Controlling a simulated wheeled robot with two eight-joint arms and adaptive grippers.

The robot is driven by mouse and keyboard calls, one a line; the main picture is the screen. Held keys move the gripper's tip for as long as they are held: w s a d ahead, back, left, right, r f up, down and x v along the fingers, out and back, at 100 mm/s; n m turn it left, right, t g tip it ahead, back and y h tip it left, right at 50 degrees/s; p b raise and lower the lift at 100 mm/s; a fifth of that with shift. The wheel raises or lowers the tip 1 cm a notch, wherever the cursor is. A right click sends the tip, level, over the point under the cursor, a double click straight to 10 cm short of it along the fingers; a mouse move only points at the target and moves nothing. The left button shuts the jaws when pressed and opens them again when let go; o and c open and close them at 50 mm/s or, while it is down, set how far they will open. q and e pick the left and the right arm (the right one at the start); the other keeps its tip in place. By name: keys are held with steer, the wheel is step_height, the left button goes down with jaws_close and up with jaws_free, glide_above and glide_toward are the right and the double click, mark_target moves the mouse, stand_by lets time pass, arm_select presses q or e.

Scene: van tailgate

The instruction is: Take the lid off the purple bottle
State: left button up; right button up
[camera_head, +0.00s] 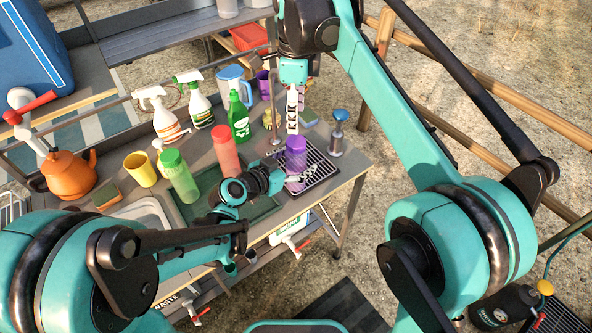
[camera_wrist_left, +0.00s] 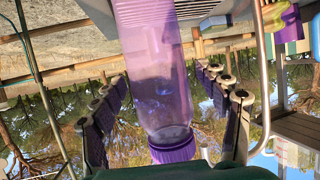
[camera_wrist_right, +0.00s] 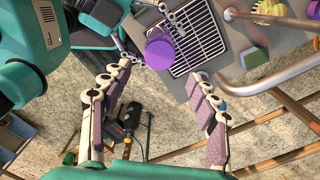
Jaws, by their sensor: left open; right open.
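The purple bottle (camera_head: 295,163) stands upright by the dark drying rack, its purple lid (camera_head: 296,143) on. In the left wrist view the picture is upside down: the translucent bottle (camera_wrist_left: 155,70) fills the middle, its ribbed lid (camera_wrist_left: 173,150) low. My left gripper (camera_head: 292,172) is open, a finger on either side of the bottle; contact cannot be told. My right gripper (camera_head: 292,130) is open and empty, pointing down above the bottle. In the right wrist view the round lid (camera_wrist_right: 159,53) shows from above, beyond the spread fingertips of my right gripper (camera_wrist_right: 158,78).
The black drying rack (camera_head: 322,172) lies right of the bottle, with a blue-topped dispenser (camera_head: 338,133) behind it. A red bottle (camera_head: 225,152), a green bottle (camera_head: 180,177) and a green spray bottle (camera_head: 239,117) stand left. A thin faucet (camera_head: 273,105) rises behind. The counter's right edge is close.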

mark_target(296, 141)
arm_select(q)
jaws_close()
arm_select(e)
steer(key=shift+d, duration=0.1)
steer(key=shift+f, duration=4)
